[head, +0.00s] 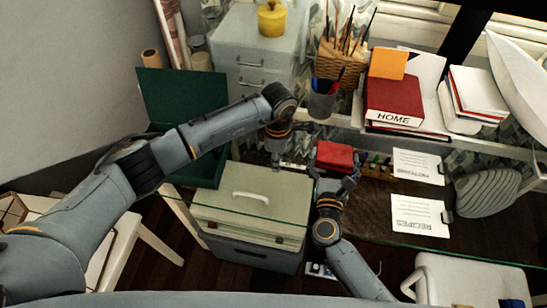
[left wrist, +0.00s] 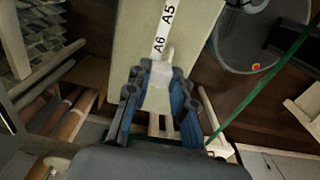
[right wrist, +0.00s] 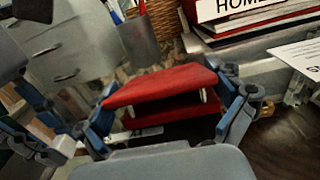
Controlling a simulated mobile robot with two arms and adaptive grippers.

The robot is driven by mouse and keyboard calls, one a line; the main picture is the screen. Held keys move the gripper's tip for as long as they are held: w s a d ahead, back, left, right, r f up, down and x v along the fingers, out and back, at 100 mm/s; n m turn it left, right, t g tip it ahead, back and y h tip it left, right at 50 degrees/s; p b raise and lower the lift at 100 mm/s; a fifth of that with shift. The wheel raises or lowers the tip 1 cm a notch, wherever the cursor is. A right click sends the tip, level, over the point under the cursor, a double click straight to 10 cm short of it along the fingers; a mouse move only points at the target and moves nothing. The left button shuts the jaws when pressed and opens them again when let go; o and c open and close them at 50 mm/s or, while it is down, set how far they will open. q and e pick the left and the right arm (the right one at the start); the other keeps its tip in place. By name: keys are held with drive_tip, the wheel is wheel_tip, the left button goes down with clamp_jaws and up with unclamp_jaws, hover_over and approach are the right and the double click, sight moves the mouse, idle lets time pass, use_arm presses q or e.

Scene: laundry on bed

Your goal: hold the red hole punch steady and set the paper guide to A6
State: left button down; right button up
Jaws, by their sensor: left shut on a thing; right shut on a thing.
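The red hole punch (head: 335,156) sits on the glass desk top. My right gripper (head: 334,183) is shut on its near part; in the right wrist view the red punch (right wrist: 165,88) lies between the two fingers (right wrist: 168,115). The white paper guide (head: 293,166) sticks out from the punch to the left. In the left wrist view the guide (left wrist: 164,30) shows the marks A6 and A5. My left gripper (head: 277,160) is shut on a pale end piece (left wrist: 159,72) just beside the A6 mark. Its exact setting against the mark is hard to tell.
A beige file box (head: 250,208) stands below the guide, with a green box (head: 190,110) to its left. A pen cup (head: 321,100) and red HOME binder (head: 393,98) stand behind the punch. Paper cards (head: 419,215) lie to the right.

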sight(287, 169)
use_arm(q)
drive_tip(key=d, duration=0.3)
drive_tip(key=shift+s, duration=0.25)
drive_tip(key=c, duration=1.1)
unclamp_jaws()
wheel_tip(287, 169, up, 12)
drive_tip(key=shift+r, duration=0.1)
